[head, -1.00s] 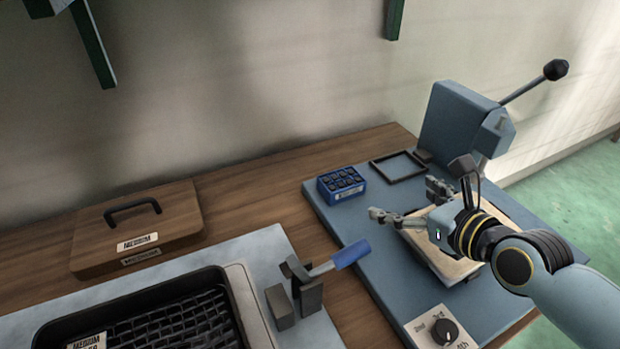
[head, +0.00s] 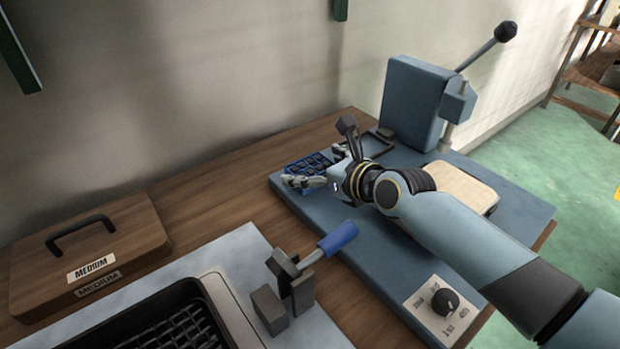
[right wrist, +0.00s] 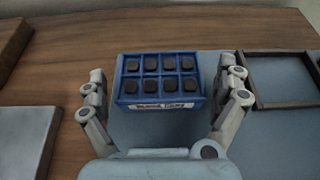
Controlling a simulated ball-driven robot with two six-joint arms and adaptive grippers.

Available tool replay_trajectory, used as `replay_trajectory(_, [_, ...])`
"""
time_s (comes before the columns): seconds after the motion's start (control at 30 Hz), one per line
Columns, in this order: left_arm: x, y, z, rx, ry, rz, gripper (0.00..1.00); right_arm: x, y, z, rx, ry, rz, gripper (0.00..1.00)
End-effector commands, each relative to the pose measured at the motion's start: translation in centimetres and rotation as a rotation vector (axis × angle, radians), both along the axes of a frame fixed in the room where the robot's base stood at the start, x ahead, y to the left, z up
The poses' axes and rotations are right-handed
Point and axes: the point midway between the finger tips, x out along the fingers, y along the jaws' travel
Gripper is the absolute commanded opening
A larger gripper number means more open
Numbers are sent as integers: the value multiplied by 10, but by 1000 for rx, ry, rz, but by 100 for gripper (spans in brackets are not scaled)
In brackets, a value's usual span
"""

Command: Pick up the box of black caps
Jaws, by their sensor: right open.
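The blue box of black caps (right wrist: 160,80) sits on the blue-grey base plate, with black caps in its compartments and a small label on its near face. In the head view the box (head: 306,163) is partly hidden behind my right gripper (head: 312,181). In the right wrist view my right gripper (right wrist: 161,90) is open, one finger to the left of the box and one to the right, with a gap on each side. My left gripper is not in view.
A dark square frame (right wrist: 282,105) lies just right of the box. The blue press (head: 410,105) with its lever stands behind. A blue-handled tool (head: 338,238), a dial (head: 445,302), a pale pad (head: 462,185) and a wooden case (head: 45,270) are around.

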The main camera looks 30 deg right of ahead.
Motion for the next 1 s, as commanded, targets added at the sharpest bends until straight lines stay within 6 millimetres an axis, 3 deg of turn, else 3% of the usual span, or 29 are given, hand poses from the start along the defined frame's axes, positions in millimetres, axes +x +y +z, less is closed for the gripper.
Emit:
replay_trajectory(0.27, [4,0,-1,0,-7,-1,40,4,1,-1,0,0,0,100])
replay_trajectory(0.67, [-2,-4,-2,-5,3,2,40,4,1,-1,0,0,0,48])
replay_trajectory(1.0, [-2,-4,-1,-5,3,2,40,4,0,-1,-1,0,-1,47])
